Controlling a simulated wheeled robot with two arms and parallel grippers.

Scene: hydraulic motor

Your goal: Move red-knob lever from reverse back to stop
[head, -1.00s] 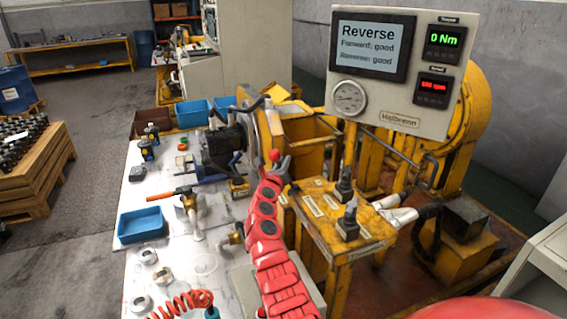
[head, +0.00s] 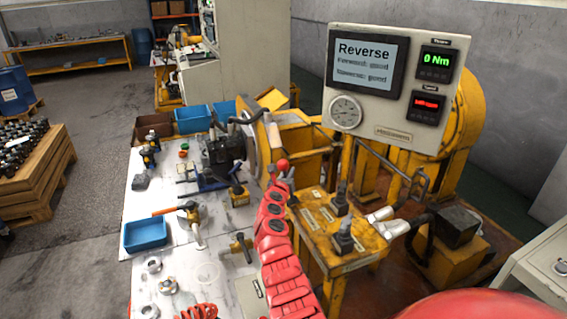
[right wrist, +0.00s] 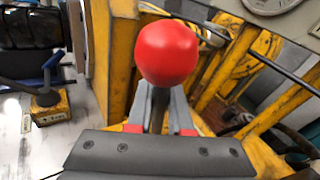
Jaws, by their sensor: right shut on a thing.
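The red knob (head: 282,164) tops a lever at the yellow machine, left of the panel with two black levers. My right gripper (head: 283,177), at the end of the red arm, is at the lever just below the knob. In the right wrist view the round red knob (right wrist: 167,52) stands above the grey fingers, which are shut on the lever's stem (right wrist: 159,108). The lever's base is hidden by the gripper. The display (head: 364,63) reads "Reverse", and a green readout shows 0 Nm. My left gripper is not in view.
Two black-handled levers (head: 342,239) stand on the yellow panel (head: 318,223) to the right. The workbench (head: 215,255) on the left holds a blue tray (head: 145,235), a hammer and several fittings.

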